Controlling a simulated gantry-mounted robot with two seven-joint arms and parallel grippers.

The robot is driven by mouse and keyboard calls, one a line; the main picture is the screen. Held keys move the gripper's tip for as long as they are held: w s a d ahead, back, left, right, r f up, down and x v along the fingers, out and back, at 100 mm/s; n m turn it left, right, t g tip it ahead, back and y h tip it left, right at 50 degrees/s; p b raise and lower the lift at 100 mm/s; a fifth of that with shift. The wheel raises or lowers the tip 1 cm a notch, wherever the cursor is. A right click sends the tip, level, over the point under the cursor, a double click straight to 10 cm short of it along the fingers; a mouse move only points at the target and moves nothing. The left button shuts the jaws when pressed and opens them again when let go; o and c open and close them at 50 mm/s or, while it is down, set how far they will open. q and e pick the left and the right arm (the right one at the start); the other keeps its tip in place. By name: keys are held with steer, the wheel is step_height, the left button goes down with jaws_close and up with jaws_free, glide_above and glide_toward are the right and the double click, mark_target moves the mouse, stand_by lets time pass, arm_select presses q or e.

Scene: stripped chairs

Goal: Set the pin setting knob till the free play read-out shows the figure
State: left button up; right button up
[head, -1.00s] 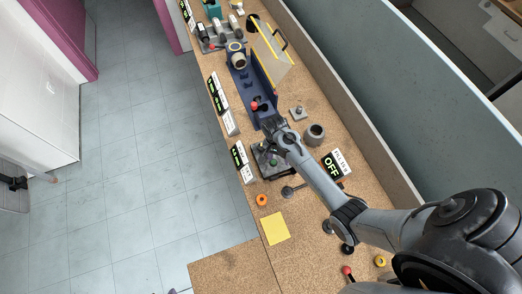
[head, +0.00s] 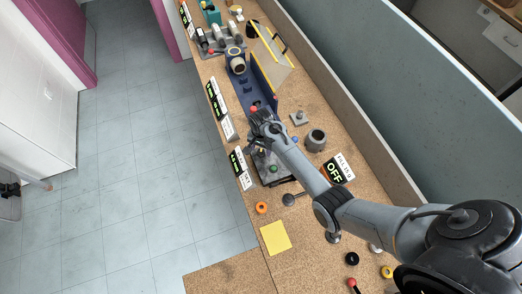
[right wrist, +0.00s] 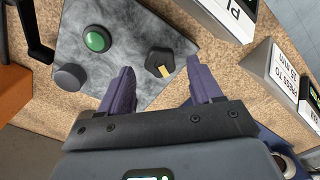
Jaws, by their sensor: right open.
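A grey plate fixture (head: 268,176) lies on the bench in the head view, partly hidden by my right arm. In the right wrist view its mottled plate (right wrist: 125,68) carries a black knob with a yellow pointer mark (right wrist: 160,63), a green button (right wrist: 97,39) and a round dark grey knob (right wrist: 70,77). My right gripper (right wrist: 162,88) is open, its two purple-grey fingers apart, with the black knob showing between and beyond the tips, not gripped. In the head view the right gripper (head: 258,122) is above the fixture's far end. A read-out (head: 238,161) stands beside it; its figure is unreadable. My left gripper is out of view.
A grey cup (head: 316,140) and an OFF sign (head: 338,170) stand right of the fixture. An orange ring (head: 262,208) and yellow sheet (head: 275,237) lie nearer. A low wall edges the bench.

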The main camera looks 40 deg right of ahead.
steer(key=shift+f, duration=0.95)
steer(key=shift+c, duration=0.3)
steer(key=c, duration=1)
